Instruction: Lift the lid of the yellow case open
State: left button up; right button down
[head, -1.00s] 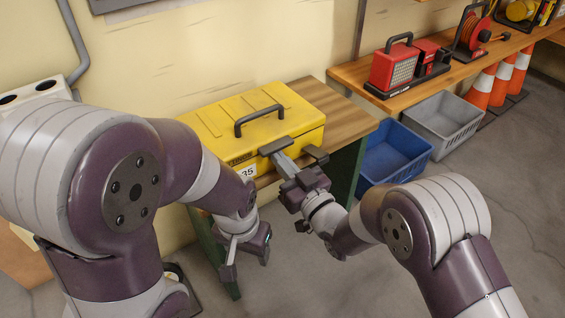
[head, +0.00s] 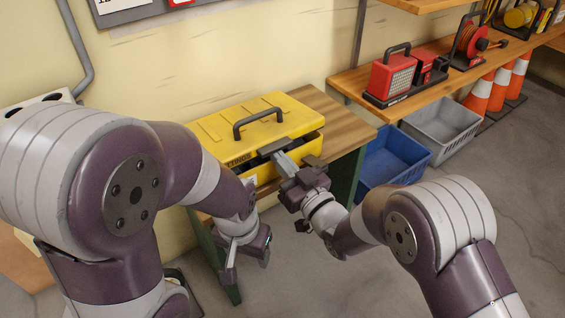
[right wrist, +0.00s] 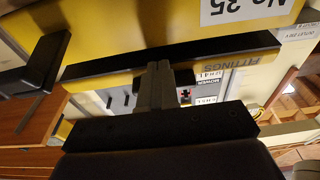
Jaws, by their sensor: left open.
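The yellow case (head: 262,123) stands on the small wooden-topped bench, with a dark carrying handle (head: 258,119) on its lid. The lid is tilted up a little, with a dark gap along the front and right edges. My right gripper (head: 286,160) is at the front middle of the lid. The right wrist view shows the lid's FITTINGS edge (right wrist: 228,71), the dark gap and the No 35 label (right wrist: 240,8) close to it. Whether its jaws are closed on the lid is not clear. My left gripper (head: 247,262) hangs open and empty, low in front of the bench.
Bare bench top (head: 345,128) shows right of the case. A blue crate (head: 393,160) and a grey crate (head: 440,124) stand on the floor to the right, below a shelf with a red lamp (head: 391,76). Traffic cones (head: 497,88) stand beyond. The wall is close behind the case.

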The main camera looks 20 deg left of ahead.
aim_at(278, 150)
jog(key=shift+a+r+p, duration=0.1)
jog(key=shift+r+p, duration=0.2)
jog(key=shift+r, duration=0.6)
jog(key=shift+w+a+r+p, duration=0.15)
jog(key=shift+r+p, duration=0.35)
jog(key=shift+r, duration=0.25)
jog(key=shift+w+a+r+p, duration=0.15)
jog(key=shift+r+p, duration=0.3)
jog(key=shift+r, duration=0.25)
jog(key=shift+a+r, duration=0.1)
jog(key=shift+w+a+r+p, duration=0.25)
jog(key=shift+r+p, duration=0.15)
jog(key=shift+r, duration=0.25)
jog(key=shift+w+a+r+p, duration=0.2)
jog(key=shift+r+p, duration=0.2)
jog(key=shift+r, duration=0.2)
jog(key=shift+a+r, duration=0.1)
jog(key=shift+r, duration=0.05)
jog(key=shift+w+r, duration=0.1)
